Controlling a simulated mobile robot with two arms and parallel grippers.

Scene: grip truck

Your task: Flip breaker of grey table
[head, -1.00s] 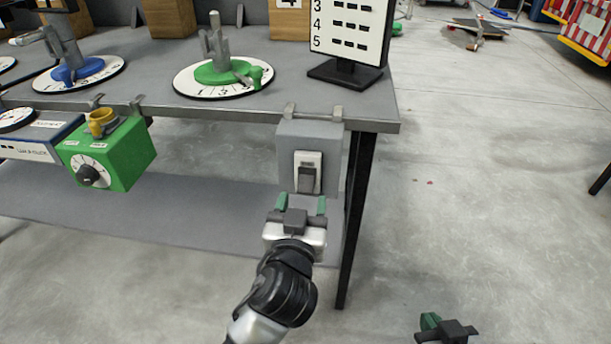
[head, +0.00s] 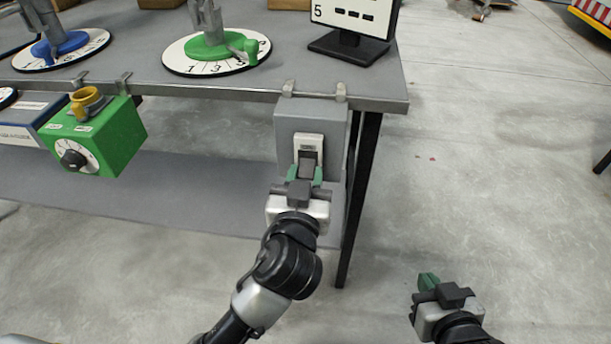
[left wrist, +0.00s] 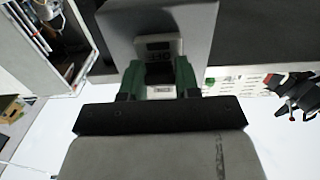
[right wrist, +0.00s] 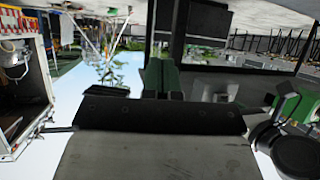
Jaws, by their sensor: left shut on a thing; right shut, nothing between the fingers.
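The breaker is a grey box (head: 283,128) hooked on the front edge of the grey table (head: 180,93), near its right corner. Its front has a white plate (head: 308,142) with a dark switch lever (head: 307,164). My left gripper (head: 305,176) is at the front of the box, its green fingers shut on the lever from both sides. The left wrist view shows the fingers (left wrist: 160,78) close against the plate (left wrist: 157,46), and they partly hide the lever. My right gripper (head: 428,282) is shut and empty, low over the floor to the right; its green fingers (right wrist: 160,75) are together.
A green box with a dial (head: 110,140) hangs from the table edge to the left. Green (head: 215,50) and blue (head: 62,48) turning fixtures and a black sign stand (head: 350,47) are on the tabletop. A black table leg (head: 360,190) stands right of the breaker.

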